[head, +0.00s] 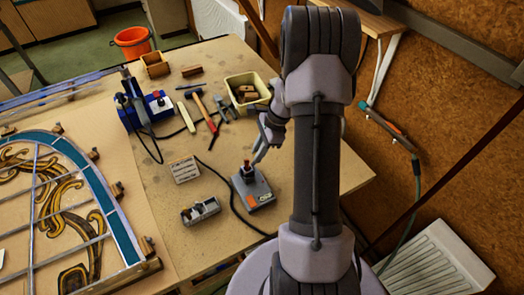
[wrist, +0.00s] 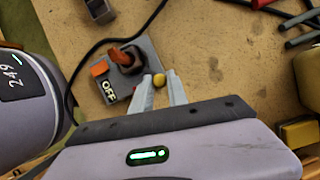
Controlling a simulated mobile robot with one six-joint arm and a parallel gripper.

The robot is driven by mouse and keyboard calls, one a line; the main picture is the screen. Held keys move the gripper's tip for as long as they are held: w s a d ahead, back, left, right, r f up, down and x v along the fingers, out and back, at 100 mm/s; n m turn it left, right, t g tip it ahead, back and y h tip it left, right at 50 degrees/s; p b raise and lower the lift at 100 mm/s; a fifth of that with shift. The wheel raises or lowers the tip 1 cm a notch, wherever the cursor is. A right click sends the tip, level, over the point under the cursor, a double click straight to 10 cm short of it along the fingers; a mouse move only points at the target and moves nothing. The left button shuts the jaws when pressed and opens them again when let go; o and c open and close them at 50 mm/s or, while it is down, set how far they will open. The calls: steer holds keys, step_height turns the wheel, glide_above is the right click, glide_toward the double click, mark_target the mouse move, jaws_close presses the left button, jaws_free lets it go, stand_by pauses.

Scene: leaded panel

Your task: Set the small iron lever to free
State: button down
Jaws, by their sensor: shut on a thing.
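A small grey box (head: 262,192) stands on the bench, with an orange patch, a small label and a dark-and-red fitting on top. In the wrist view the box (wrist: 148,50) shows an orange block (wrist: 100,69), a label reading OFF (wrist: 109,91) and an orange-red piece in a dark socket (wrist: 124,56). My gripper (wrist: 157,77) is shut on a small yellow knob (wrist: 158,80) at the box's edge. I take it for the lever's end; its shaft is hidden. In the head view my gripper (head: 256,160) reaches down beside the red fitting.
A dark cable runs from the box across the bench. A grey metal block (head: 200,211) and a pale slotted block (head: 185,169) lie to the left. A hammer (head: 202,110), pliers and a yellow bin (head: 247,93) lie behind. The leaded panel (head: 60,210) fills the left side.

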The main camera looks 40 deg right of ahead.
steer(key=shift+w+a+n+g+p, duration=0.5)
steer(key=shift+w+n+g, duration=0.1)
steer(key=shift+n, duration=0.8)
steer(key=shift+w+a+n+g+p, duration=0.45)
steer(key=shift+w+n, duration=0.2)
steer(key=shift+n, duration=0.75)
steer(key=shift+w+a+n+g+p, duration=0.4)
steer(key=shift+w+n+g+p, duration=0.2)
steer(key=shift+n, duration=0.8)
steer(key=c, duration=1.3)
jaws_free()
steer(key=shift+a, duration=0.1)
steer(key=p+v, duration=0.3)
steer(key=v, duration=1.4)
steer(key=shift+d, duration=0.35)
